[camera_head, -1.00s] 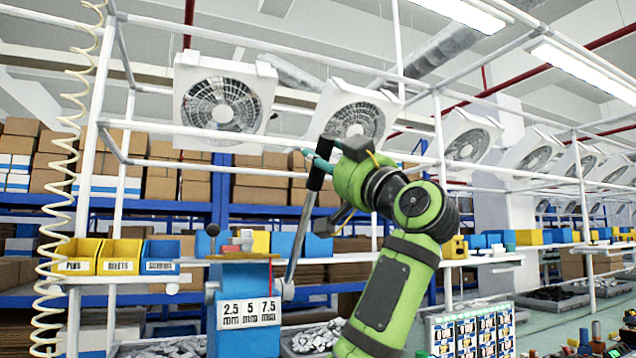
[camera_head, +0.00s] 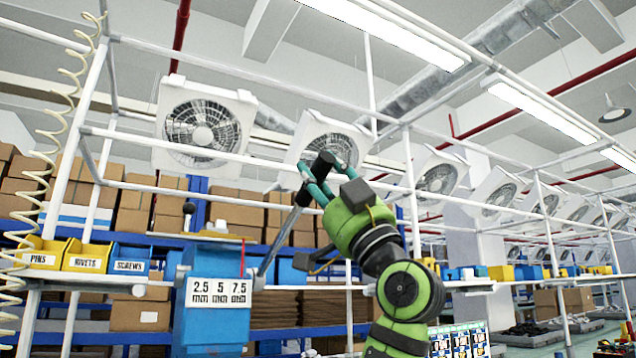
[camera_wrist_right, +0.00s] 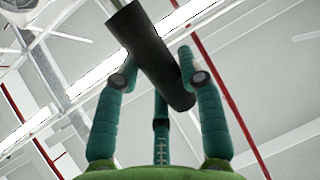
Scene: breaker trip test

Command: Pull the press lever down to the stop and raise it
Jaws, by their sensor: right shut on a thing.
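The blue press (camera_head: 212,318) with a white plate reading 2.5, 5 and 7.5 mm stands at the lower left of the head view. Its grey lever rod (camera_head: 277,243) rises from its right side and leans up to the right, ending in a black handle (camera_head: 304,196). My right gripper (camera_head: 318,182) is shut around the upper part of this handle, high above the press. In the right wrist view the black handle (camera_wrist_right: 150,55) lies slanted between the teal fingers. My left gripper is not in view.
Yellow and blue bins marked pins (camera_head: 38,254), rivets (camera_head: 86,257) and screws (camera_head: 130,260) stand left of the press. A white frame with fans (camera_head: 205,127) runs overhead. Shelves of brown boxes are behind. Space right of my arm is fairly open.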

